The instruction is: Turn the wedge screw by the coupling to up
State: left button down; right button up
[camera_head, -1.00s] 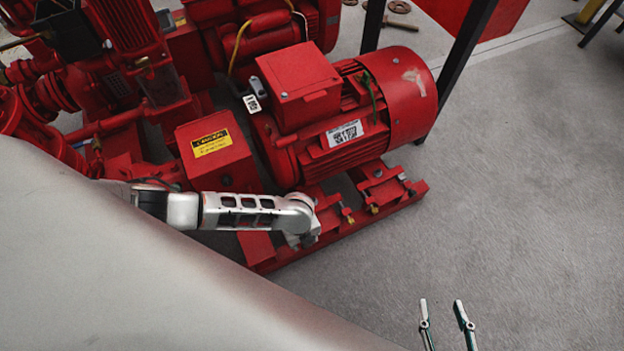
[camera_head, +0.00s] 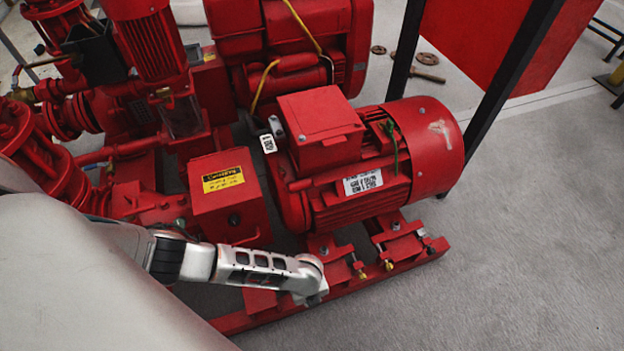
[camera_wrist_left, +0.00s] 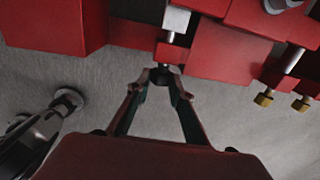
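In the left wrist view, a silver wedge screw (camera_wrist_left: 174,24) runs through a red block under the machine. My left gripper's fingers (camera_wrist_left: 161,78) draw together around its near end. Something small and dark shows between the fingertips, and I cannot tell whether they press on it. In the head view my left arm hides this screw and the gripper itself. The red coupling guard (camera_head: 225,190) with a yellow label stands just behind the arm. My right gripper is in no current view.
Brass-headed wedge screws (camera_head: 359,270) sit to the right along the red base frame (camera_head: 425,252), also in the left wrist view (camera_wrist_left: 264,99). The red motor (camera_head: 350,165) stands above them. Grey floor (camera_head: 530,230) is clear at right.

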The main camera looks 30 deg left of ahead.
pick_arm(q)
jog(key=shift+d, duration=0.1)
pick_arm(e)
jog(key=shift+s+f, duration=0.15)
jog(key=shift+f, duration=0.05)
pick_arm(q)
jog(key=g+y+b, duration=0.1)
jog(key=g, duration=0.1)
jog(key=g+y+b, duration=0.1)
jog(key=y+b, duration=0.1)
jog(key=g+y+b, duration=0.1)
jog(key=g+b, duration=0.1)
jog(key=shift+w+d+f+g, duration=0.2)
jog(key=shift+w+d+g, duration=0.05)
jog(key=shift+g, duration=0.05)
pick_arm(e)
jog(key=a+m, duration=0.2)
jog(key=a, duration=0.1)
jog(key=a+r+y, duration=0.1)
jog(key=shift+a+m+t, duration=0.4)
pick_arm(q)
jog(key=c, duration=1.8)
grip_release()
jog(key=shift+o, duration=0.2)
